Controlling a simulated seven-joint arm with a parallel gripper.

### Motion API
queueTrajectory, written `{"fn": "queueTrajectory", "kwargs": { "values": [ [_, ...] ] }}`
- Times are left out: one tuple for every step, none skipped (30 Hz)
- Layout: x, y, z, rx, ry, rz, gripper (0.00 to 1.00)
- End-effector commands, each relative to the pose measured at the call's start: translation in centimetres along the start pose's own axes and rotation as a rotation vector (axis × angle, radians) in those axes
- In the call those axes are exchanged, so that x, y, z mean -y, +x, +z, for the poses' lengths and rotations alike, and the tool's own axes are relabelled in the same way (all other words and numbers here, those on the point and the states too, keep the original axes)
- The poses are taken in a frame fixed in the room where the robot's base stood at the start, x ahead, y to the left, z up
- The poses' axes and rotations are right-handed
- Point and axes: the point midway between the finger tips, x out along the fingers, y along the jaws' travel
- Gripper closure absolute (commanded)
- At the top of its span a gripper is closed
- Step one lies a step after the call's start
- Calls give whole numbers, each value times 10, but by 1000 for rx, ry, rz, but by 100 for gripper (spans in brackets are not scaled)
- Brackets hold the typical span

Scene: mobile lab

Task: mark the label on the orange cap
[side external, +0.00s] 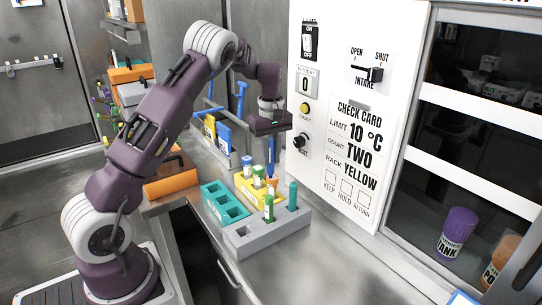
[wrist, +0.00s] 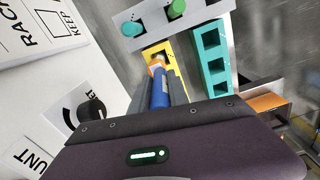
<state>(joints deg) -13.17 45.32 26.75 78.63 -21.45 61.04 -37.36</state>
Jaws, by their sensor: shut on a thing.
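My gripper (side external: 271,142) is above the yellow rack (side external: 244,186), pointing down. In the wrist view its dark fingers (wrist: 161,92) are shut on a blue marker (wrist: 160,96). The marker also shows below the gripper in the side view (side external: 270,160). An orange cap (wrist: 155,67) shows at the marker's far end, over the yellow rack (wrist: 176,62); I cannot tell whether the marker touches it. In the side view the orange cap (side external: 272,182) is small and partly hidden among the tubes. The label on it cannot be made out.
A teal rack (side external: 222,205) and a grey rack (side external: 268,240) holding a green tube (side external: 268,208) and a teal tube (side external: 292,196) stand close by. A white panel (side external: 335,120) with a knob (side external: 300,140) rises to the right.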

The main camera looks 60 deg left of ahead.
Motion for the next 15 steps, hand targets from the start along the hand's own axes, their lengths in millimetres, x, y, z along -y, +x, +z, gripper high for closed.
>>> {"fn": "queueTrajectory", "kwargs": {
  "values": [
    [-4, 0, -1, -1, 1, 0, 100],
    [-7, 0, -1, -1, 0, -1, 100],
    [-11, 0, -2, -1, 0, -1, 100],
    [-13, 1, -2, 0, 0, -1, 100],
    [-12, 0, -2, 1, -1, -1, 100],
    [-7, 2, -1, 2, -3, -1, 100],
    [-4, 3, 0, 3, -3, -2, 100],
    [-2, 1, 0, 1, -2, 0, 100],
    [2, 1, 1, 2, -2, -1, 100],
    [5, 1, 1, 2, -1, -1, 100],
    [8, 0, 2, 2, -1, -1, 100],
    [12, 0, 3, 1, -1, -1, 100],
    [11, -1, 2, 1, 0, 0, 100],
    [11, -3, 2, 0, 1, 0, 100],
    [10, -13, 2, -2, 1, 3, 100]
  ]
}}
